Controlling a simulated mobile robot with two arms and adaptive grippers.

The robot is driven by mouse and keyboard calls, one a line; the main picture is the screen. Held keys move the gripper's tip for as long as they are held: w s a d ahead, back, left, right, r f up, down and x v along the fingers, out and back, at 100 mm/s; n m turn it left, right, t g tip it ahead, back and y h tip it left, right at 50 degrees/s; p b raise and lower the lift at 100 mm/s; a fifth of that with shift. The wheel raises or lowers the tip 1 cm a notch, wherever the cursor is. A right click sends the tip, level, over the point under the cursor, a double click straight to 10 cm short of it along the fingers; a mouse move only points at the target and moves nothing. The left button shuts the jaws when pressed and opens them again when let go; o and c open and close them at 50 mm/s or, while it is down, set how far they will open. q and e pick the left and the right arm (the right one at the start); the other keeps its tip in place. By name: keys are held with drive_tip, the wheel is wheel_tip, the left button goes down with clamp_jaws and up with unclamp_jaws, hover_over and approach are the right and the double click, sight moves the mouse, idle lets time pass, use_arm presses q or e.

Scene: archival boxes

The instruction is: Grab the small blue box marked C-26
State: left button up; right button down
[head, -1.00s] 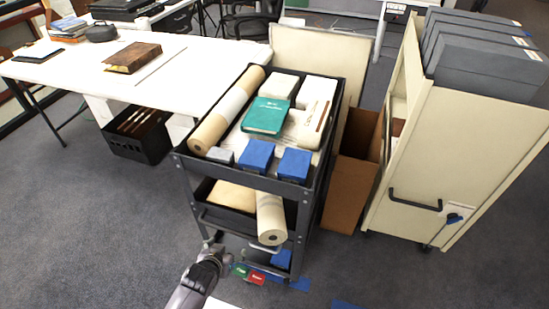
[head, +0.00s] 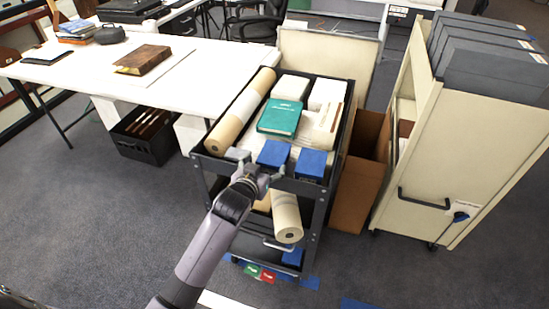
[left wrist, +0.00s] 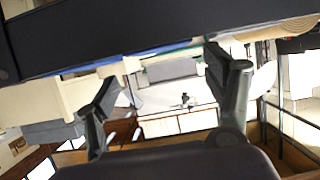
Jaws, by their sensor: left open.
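Two small blue boxes sit side by side at the front of the cart's top tray: a left blue box (head: 273,153) and a right blue box (head: 310,163). I cannot read a C-26 mark on either. My left gripper (head: 259,166) is open and empty at the tray's front edge, just in front of the left blue box. In the left wrist view its two fingers (left wrist: 163,85) stand apart below a dark band, with a thin blue strip (left wrist: 160,49) along it. My right gripper is not in view.
The dark cart (head: 314,218) also holds a teal book (head: 279,117), white boxes and a long paper roll (head: 241,110). A second roll (head: 286,215) sticks out below. A cream shelf cart (head: 428,160) and brown carton (head: 357,183) stand right; a white table (head: 95,68) stands left.

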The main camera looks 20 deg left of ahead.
sight(273, 154)
use_arm(q)
drive_tip(key=x, duration=0.9)
drive_tip(key=shift+c, duration=0.2)
drive_tip(key=c, duration=0.8)
drive_tip(key=shift+c, duration=0.7)
drive_tip(key=shift+r, duration=0.1)
